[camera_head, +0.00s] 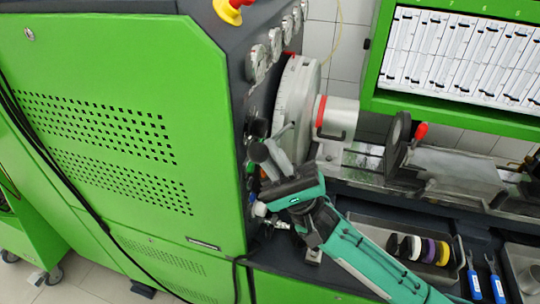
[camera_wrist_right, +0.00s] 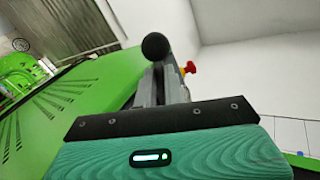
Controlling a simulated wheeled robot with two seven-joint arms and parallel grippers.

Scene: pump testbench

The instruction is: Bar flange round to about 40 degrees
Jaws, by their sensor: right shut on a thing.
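The flange (camera_head: 297,100) is a large pale grey disc on the side of the green pump bench, with a small red mark near its top edge. My right gripper (camera_head: 269,150) is at the lower front of the flange, its teal wrist below. It is shut on a bar with a black ball knob (camera_head: 258,152). In the right wrist view the black knob (camera_wrist_right: 155,46) shows at the tips of the grey fingers. Where the bar meets the flange is hidden by the gripper. I cannot read the flange's angle. My left gripper is not in view.
Round gauges (camera_head: 257,63) line the bench edge above the flange. A grey cylinder with a red ring (camera_head: 320,112) sits right of it. A tray (camera_head: 380,236) with coloured rings and blue-handled tools (camera_head: 474,285) lie lower right. A green-framed rack (camera_head: 455,118) stands behind.

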